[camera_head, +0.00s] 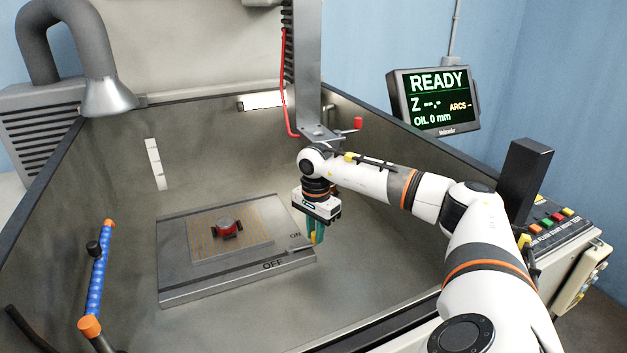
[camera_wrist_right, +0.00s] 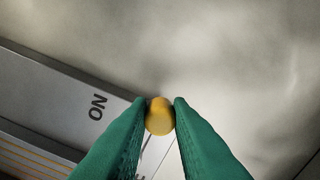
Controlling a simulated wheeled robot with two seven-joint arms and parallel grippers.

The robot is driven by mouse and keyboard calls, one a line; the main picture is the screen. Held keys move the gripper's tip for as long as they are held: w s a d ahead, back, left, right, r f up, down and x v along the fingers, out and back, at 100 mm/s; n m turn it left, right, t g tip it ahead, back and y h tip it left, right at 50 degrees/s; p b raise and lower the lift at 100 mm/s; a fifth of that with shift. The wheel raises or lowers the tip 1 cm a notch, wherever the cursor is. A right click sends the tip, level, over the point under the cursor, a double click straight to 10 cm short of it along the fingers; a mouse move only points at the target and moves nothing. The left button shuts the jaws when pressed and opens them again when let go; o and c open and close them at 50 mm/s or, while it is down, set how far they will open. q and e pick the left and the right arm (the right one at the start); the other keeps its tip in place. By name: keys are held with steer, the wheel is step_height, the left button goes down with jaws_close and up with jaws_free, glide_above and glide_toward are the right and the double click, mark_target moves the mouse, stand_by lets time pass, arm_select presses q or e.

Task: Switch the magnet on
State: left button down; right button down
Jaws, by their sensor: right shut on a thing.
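The magnetic chuck (camera_head: 180,282) is a flat grey block on the tank floor in the head view, with ON and OFF marked near its right corner. In the right wrist view the ON mark (camera_wrist_right: 97,107) is left of the fingers. My right gripper (camera_head: 316,238) is at that corner, pointing down. Its green fingers (camera_wrist_right: 159,104) are shut on a round yellow knob (camera_wrist_right: 160,118) beside the block's edge. The lever under the knob is mostly hidden, and I cannot tell its exact setting. My left gripper is out of view.
A ridged plate (camera_head: 262,240) with a small red and black part (camera_head: 228,227) lies on the chuck. Tank walls surround it. A machine column (camera_head: 307,60) stands behind my right wrist. A blue hose (camera_head: 97,285) is at left. The screen (camera_head: 437,100) reads READY.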

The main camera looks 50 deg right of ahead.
steer(key=shift+w+d+r+n, duration=0.1)
steer(key=shift+w+n, duration=0.15)
steer(key=shift+n, duration=0.15)
steer(key=c, duration=1.3)
jaws_free()
step_height(320, 180, up, 12)
